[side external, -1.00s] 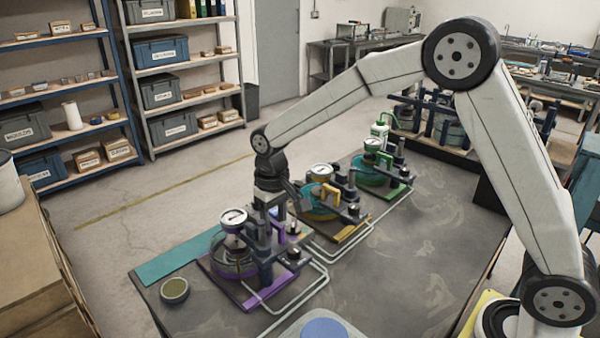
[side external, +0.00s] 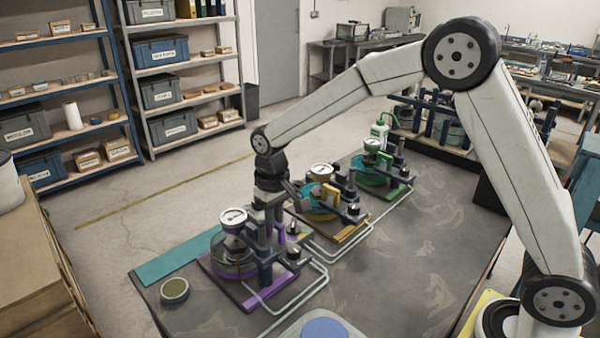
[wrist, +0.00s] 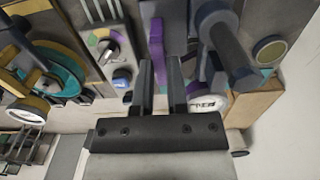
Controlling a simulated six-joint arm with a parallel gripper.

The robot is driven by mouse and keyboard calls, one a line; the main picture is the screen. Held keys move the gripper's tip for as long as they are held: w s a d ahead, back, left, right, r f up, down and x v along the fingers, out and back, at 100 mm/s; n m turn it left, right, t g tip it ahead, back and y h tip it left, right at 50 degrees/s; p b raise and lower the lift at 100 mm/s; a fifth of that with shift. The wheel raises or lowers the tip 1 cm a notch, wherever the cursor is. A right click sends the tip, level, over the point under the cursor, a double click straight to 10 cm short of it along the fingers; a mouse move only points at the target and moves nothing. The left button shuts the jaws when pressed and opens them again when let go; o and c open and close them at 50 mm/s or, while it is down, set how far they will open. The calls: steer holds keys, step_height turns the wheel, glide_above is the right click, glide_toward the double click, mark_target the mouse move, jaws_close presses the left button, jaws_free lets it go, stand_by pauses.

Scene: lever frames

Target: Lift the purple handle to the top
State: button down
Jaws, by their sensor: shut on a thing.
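The purple handle (wrist: 156,42) shows in the wrist view as an upright purple bar between the two fingers of my gripper (wrist: 157,82). The fingers are closed in on it from both sides. In the side view my gripper (side external: 268,205) points straight down over the purple station, and the handle itself is mostly hidden behind the gripper and dark posts. The station has a purple base plate (side external: 246,298), a round glass vessel and a white dial gauge (side external: 233,217). How high the handle sits on its guide cannot be told.
A station with a yellow handle (side external: 329,191) and one with green parts (side external: 385,162) stand behind, to the right. Pale pipes (side external: 322,268) run along the front. A small round dish (side external: 174,290) lies at left. The table's right part (side external: 420,260) is clear.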

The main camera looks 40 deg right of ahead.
steer(key=shift+r, duration=0.15)
stand_by(0.7)
steer(key=shift+w+r, duration=0.1)
steer(key=shift+r, duration=2.4)
steer(key=c, duration=0.7)
jaws_free()
steer(key=shift+c, duration=0.2)
steer(key=shift+o, duration=0.5)
steer(key=shift+f, duration=0.1)
step_height(320, 180, up, 8)
steer(key=shift+f, duration=0.15)
